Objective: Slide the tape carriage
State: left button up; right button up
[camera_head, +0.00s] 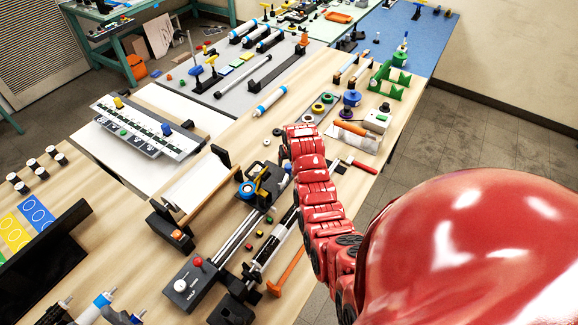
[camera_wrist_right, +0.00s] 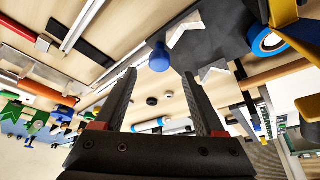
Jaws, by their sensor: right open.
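The tape carriage (camera_head: 258,190) is a dark plate with a blue tape roll (camera_head: 248,189) and a yellow lever, on parallel metal rails (camera_head: 226,242). In the right wrist view the tape roll (camera_wrist_right: 268,42) and yellow lever (camera_wrist_right: 286,14) show at the upper right. A blue round knob (camera_wrist_right: 158,57) stands by the dark plate (camera_wrist_right: 215,38). My right gripper (camera_wrist_right: 160,75) is open, with the knob just beyond its fingertips and no visible contact. In the head view my red right arm mostly hides this gripper beside the carriage. My left gripper is not in view.
A grey control box (camera_head: 188,283) with red and white knobs stands at the rails' near end. A red-handled tool (camera_head: 352,165) and tape rolls (camera_head: 318,107) lie beyond my arm.

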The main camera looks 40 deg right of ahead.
aim_at(289, 166)
jog(key=b+x, duration=0.2)
jog(key=x, duration=0.3)
jog(key=shift+w+f, duration=0.1)
jog(key=shift+f, duration=0.05)
grip_shut()
dwell(1.4)
